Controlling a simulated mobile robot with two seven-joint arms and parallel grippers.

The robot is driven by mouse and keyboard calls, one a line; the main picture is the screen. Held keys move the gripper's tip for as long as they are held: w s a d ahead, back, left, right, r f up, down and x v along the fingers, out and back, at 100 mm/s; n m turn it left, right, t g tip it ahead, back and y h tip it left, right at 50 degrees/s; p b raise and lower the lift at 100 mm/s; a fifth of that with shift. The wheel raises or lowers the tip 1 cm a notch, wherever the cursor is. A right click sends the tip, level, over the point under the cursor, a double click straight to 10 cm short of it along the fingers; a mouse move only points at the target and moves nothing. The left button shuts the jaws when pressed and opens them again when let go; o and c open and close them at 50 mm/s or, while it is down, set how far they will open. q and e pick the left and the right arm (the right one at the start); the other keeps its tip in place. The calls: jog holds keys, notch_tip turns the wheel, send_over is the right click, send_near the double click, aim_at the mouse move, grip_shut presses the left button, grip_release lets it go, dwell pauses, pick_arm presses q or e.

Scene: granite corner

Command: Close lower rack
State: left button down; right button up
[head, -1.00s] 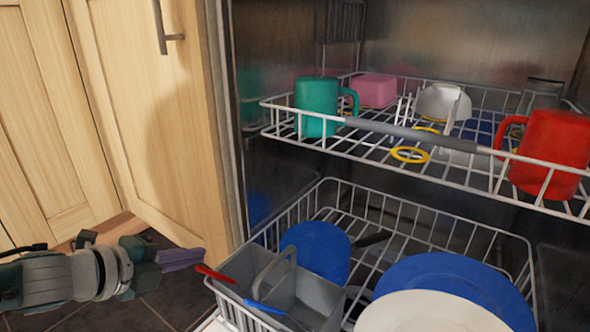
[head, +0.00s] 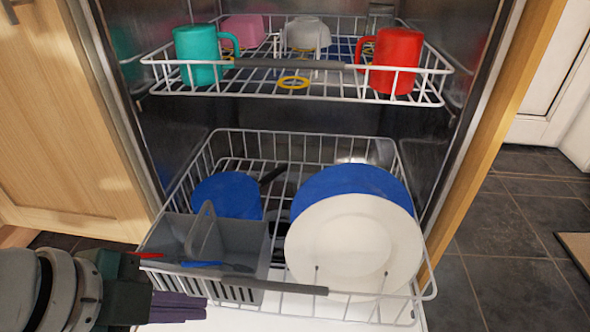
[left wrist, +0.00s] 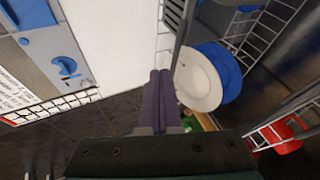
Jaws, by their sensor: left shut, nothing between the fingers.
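The lower rack (head: 290,137) of the dishwasher is a white wire basket, pulled out over the open white door (head: 270,320). Its front rail has a grey handle strip (head: 285,288). It holds a grey cutlery basket (head: 185,235), a blue pan (head: 228,196), a white plate (head: 352,250) and a blue plate (head: 365,181). My left gripper (head: 178,307) has its purple fingers shut and empty near the rack's front left corner; I cannot tell if they touch it. In the left wrist view, the shut fingers (left wrist: 160,92) point toward the rack beside the white plate (left wrist: 198,80). My right gripper is out of view.
The upper rack (head: 330,95) holds a teal mug (head: 198,55), a red mug (head: 392,58), a pink item (head: 243,30) and a white bowl (head: 305,33). A wooden cabinet (head: 70,120) stands left. Dark tiled floor (head: 515,250) is clear to the right.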

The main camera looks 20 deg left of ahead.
aim_at(254, 284)
pick_arm(q)
jog(key=w+f+b, duration=0.3)
jog(key=w+d+f+b, duration=0.1)
jog(key=w+f+b, duration=0.2)
jog(key=b, duration=0.1)
jog(key=w+f+b, duration=0.3)
jog(key=b, duration=0.1)
jog(key=shift+d, duration=0.2)
jog(key=shift+w+r, duration=0.15)
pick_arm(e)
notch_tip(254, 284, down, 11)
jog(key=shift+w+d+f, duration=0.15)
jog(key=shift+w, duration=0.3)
